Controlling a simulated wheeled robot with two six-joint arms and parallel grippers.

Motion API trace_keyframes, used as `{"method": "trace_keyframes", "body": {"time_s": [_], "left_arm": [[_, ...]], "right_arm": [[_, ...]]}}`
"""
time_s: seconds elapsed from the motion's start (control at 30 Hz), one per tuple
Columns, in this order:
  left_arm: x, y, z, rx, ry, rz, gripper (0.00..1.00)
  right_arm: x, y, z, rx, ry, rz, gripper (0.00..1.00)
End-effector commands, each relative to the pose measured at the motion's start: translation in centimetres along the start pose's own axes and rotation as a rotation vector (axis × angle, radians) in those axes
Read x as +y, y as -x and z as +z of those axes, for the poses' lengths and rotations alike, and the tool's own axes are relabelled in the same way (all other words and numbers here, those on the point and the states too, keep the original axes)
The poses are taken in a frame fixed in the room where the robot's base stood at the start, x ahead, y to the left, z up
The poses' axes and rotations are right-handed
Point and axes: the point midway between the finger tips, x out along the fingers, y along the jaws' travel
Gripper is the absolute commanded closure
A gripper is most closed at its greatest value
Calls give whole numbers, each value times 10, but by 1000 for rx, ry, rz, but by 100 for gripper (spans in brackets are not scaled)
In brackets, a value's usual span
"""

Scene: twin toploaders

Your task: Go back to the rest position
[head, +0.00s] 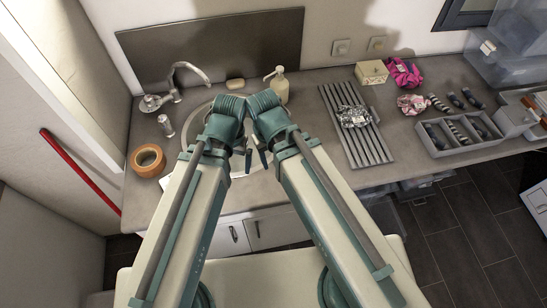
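My two teal and cream arms reach forward side by side from the bottom of the head view and end over the round sink (196,121). My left gripper (246,158) and my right gripper (262,156) are close together and mostly hidden behind the wrists. Only small finger parts show, so I cannot tell whether they are open or shut. I see nothing held in either one.
Right are a ridged rack (366,149) with a crumpled packet, a small box (371,73), pink cloth (404,72) and grey tray (462,149). A red pole (80,172) leans left.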

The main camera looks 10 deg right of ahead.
Motion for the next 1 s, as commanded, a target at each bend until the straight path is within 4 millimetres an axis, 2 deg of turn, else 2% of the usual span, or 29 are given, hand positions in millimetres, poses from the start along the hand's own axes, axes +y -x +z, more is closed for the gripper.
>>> {"method": "trace_keyframes", "body": {"time_s": [0.33,0.47,0.57,0.83,0.9,1.0], "left_arm": [[0,-1,0,0,0,0,0],[1,-12,-1,0,-1,0,0],[3,-30,-2,0,-2,-1,0],[9,-100,-6,0,-10,-2,0],[10,-113,-7,0,-12,-3,0],[11,-119,-7,0,-14,-3,0]], "right_arm": [[-2,-1,1,0,13,1,43],[-3,-12,0,0,13,1,43],[-4,-30,-1,0,14,1,43],[-10,-100,-5,0,21,3,43],[-12,-113,-6,0,23,3,43],[-12,-119,-6,1,25,3,43]]}}
